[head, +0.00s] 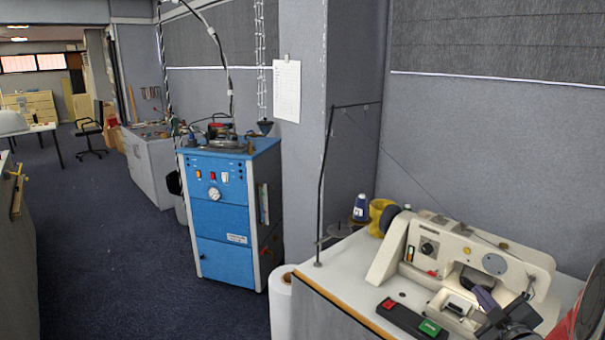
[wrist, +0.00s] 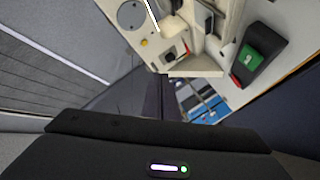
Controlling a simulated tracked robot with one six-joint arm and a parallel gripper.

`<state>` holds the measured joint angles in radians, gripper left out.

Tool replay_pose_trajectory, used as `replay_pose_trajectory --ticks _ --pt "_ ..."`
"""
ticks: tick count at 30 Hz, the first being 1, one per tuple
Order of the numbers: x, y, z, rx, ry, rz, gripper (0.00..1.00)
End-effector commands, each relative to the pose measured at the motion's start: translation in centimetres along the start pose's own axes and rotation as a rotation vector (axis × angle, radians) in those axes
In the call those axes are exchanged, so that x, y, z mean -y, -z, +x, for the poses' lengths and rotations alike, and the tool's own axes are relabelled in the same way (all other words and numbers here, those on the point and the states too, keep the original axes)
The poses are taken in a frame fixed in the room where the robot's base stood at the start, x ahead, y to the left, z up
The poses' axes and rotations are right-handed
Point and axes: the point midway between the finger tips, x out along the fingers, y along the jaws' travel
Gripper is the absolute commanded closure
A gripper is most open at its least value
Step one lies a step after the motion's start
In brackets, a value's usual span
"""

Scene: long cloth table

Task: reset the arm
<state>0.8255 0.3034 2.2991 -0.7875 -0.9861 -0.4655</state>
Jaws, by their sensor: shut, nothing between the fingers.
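The wide black front of my gripper (wrist: 158,126) fills the bottom of the wrist view, with a small lit strip and a green light on it. It is shut, and I see nothing held in it.
The sewing machine (head: 462,262) stands on a white-topped table (head: 345,262) at the right. The switch box (head: 414,322) lies in front of it. A thin black thread stand (head: 324,170) rises at the table's left. A blue cabinet (head: 228,215) stands left of it. Open carpet (head: 110,240) lies further left.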

Motion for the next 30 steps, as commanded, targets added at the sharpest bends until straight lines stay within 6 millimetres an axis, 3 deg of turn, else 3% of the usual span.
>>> replay_pose_trajectory --ticks 7,14,23,30 --pt "0.0 3.5 0.0 0.099 0.021 0.033 1.00" --pt "0.7 7.3 -1.5 0.223 0.045 0.108 1.00" --pt "3.0 12.1 -5.5 0.368 0.089 0.244 1.00" --pt "6.0 15.5 -10.2 0.475 0.150 0.363 1.00"
